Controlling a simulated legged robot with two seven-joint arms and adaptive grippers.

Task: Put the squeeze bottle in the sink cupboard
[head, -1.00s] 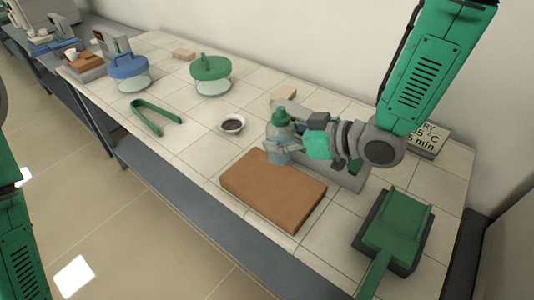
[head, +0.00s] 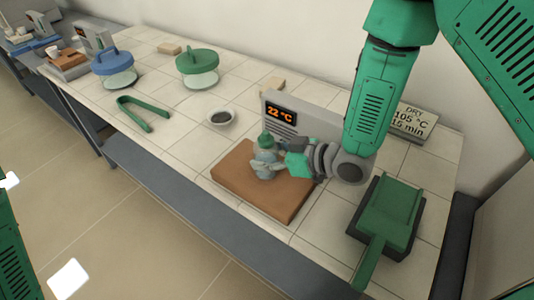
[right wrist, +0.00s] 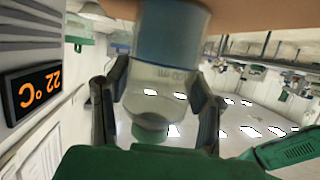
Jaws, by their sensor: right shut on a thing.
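The squeeze bottle (head: 266,143), clear with a green cap, is upright at the brown board (head: 235,178) in the head view. My right gripper (head: 266,168) is shut around the bottle's body from the right. In the right wrist view the bottle (right wrist: 160,85) shows a blue band and sits between the two fingers (right wrist: 160,105), with the board's brown surface (right wrist: 250,12) beyond its base. I cannot tell whether the bottle touches the board. My left gripper is out of view. No sink cupboard is recognisable.
A grey unit reading 22 °C (head: 282,113) stands behind the board. A green-handled piece on a dark block (head: 390,215) is at right. A small dark-filled bowl (head: 221,118), green tongs (head: 145,115) and lidded dishes (head: 197,62) stand left. Tiles beside the tongs are clear.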

